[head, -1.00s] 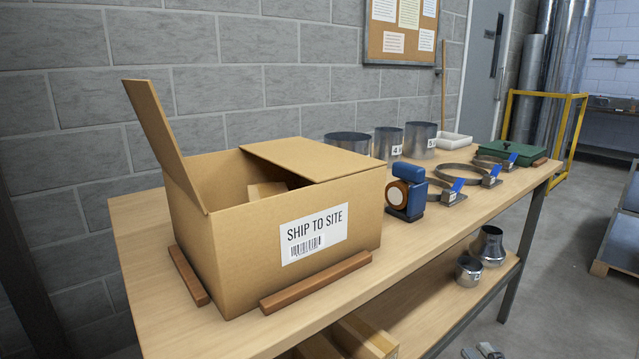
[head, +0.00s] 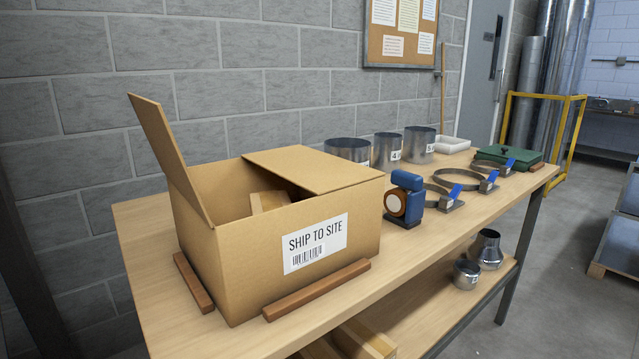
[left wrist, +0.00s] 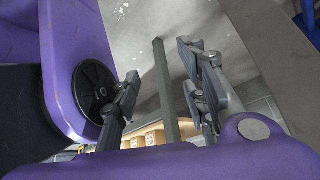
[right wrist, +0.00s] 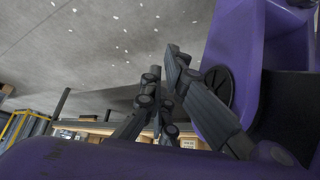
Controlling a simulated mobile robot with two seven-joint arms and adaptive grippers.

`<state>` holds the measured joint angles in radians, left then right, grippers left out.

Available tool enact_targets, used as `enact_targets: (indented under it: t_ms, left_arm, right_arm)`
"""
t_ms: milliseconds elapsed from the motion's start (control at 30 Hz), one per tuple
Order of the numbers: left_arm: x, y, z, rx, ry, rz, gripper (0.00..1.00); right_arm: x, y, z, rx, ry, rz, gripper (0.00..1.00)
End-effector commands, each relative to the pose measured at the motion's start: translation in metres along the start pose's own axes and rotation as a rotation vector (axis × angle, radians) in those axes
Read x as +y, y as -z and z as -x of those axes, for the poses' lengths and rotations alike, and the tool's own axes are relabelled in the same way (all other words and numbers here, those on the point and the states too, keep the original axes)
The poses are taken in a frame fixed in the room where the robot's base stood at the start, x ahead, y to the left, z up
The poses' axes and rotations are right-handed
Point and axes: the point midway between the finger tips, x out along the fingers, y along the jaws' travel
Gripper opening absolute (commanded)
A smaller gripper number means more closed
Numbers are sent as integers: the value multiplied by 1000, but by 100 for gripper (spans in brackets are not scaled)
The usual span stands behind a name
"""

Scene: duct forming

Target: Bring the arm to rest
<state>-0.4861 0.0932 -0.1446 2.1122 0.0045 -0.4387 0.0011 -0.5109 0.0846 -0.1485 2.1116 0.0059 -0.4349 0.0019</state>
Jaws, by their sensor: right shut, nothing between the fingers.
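My left gripper (left wrist: 160,68) shows in the left wrist view, its two dark fingers apart with nothing between them. My right gripper (right wrist: 164,68) shows in the right wrist view, its fingers together and empty. Neither gripper shows in the head view. Both are clear of the workbench (head: 405,262) and touch nothing that I can see. An open cardboard box (head: 235,265) labelled SHIP TO SITE stands on the bench, one flap up, with a smaller brown item (head: 268,200) inside.
Wooden strips (head: 315,290) lie along the box. Behind it stand metal duct rings (head: 420,145), a blue device (head: 404,199), clamps (head: 462,182), a white tray (head: 452,146) and a green case (head: 508,160). Duct fittings (head: 486,248) sit on the lower shelf. Floor at right is partly clear.

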Motion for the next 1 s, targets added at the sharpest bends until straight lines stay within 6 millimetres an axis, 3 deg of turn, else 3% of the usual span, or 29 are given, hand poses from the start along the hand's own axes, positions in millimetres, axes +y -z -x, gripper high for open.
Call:
enact_targets:
  t_ms: [33, 100, 333, 433, 567, 800, 900, 1000]
  left_arm:
    - [0, 16, 17, 18, 1, 1, 40]
    - [0, 25, 31, 27, 0, 3, 40]
    - [0, 38, 84, 10, 4, 16, 40]
    - [1, 53, 109, 15, 4, 21, 40]
    - [4, 86, 139, 49, -1, 25, 40]
    - [5, 166, 184, 163, -4, 29, 40]
    - [3, 190, 194, 204, -2, 29, 40]
    - [3, 198, 197, 217, -1, 29, 40]
  right_arm:
    - [0, 10, 17, 7, 0, 0, 0]
    - [0, 16, 30, 10, 0, 0, 0]
    - [-1, 43, 79, 20, 2, -3, 0]
    - [-2, 61, 103, 32, 4, -5, 0]
    - [-3, 93, 134, 65, 5, -8, 0]
    - [-3, 172, 180, 177, 5, -10, 0]
    - [-2, 193, 190, 212, 5, -11, 0]
    - [-2, 202, 194, 227, 5, -11, 0]
